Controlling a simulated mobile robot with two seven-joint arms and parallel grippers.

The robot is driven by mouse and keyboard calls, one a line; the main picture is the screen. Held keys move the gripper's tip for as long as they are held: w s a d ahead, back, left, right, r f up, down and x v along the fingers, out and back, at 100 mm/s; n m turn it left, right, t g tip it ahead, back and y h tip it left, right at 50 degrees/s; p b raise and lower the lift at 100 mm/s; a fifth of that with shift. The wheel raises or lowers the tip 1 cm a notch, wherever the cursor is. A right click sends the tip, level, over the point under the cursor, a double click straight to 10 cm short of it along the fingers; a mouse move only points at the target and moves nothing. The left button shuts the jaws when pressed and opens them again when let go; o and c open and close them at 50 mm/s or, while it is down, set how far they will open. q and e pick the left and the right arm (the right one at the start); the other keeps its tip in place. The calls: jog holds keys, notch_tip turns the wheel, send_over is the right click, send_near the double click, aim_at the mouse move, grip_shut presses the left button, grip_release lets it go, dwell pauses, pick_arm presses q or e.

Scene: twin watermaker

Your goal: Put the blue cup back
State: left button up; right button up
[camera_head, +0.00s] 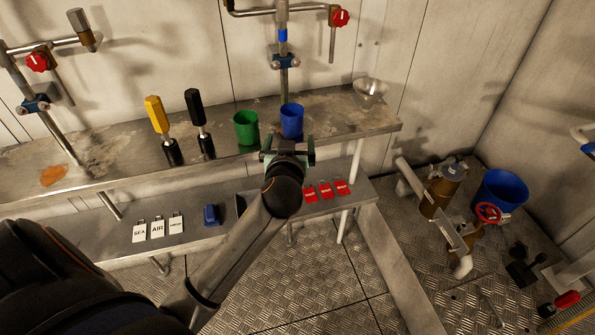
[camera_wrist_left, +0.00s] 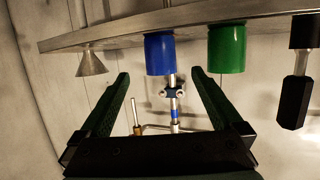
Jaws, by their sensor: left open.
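The blue cup (camera_head: 291,121) stands upright on the upper metal shelf, just right of the green cup (camera_head: 246,127). My left gripper (camera_head: 287,145) is open and empty in front of the blue cup. In the left wrist view, which is upside down, the blue cup (camera_wrist_left: 159,54) lies ahead of the gap between the open fingers (camera_wrist_left: 160,77), with the green cup (camera_wrist_left: 227,48) to its right. The fingers do not appear to close around the cup. The gripper hides a little of the cup's lower part in the head view. My right gripper is not in view.
A metal funnel (camera_head: 370,92) stands at the shelf's right end. Yellow (camera_head: 157,114) and black (camera_head: 195,106) handled tools stand left of the cups. Pipes with red valves rise behind. The lower shelf holds white tags (camera_head: 157,228), red tags (camera_head: 326,190) and a blue object (camera_head: 211,214).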

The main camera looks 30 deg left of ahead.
pick_arm(q)
jog(key=s+d+f+m+g+h, duration=0.1)
jog(key=s+d+f+m+h, duration=0.3)
jog(key=s+d+f, duration=0.5)
jog(key=s+d+f+m+g+h, duration=0.2)
jog(key=s+d+f+m+h, duration=0.2)
jog(key=s+d+f, duration=0.5)
jog(key=s+f+h, duration=0.2)
jog(key=s+f, duration=0.1)
jog(key=f, duration=0.1)
jog(key=shift+f+m+g, duration=0.15)
jog(key=shift+m+g, duration=0.15)
jog(key=shift+c, duration=0.2)
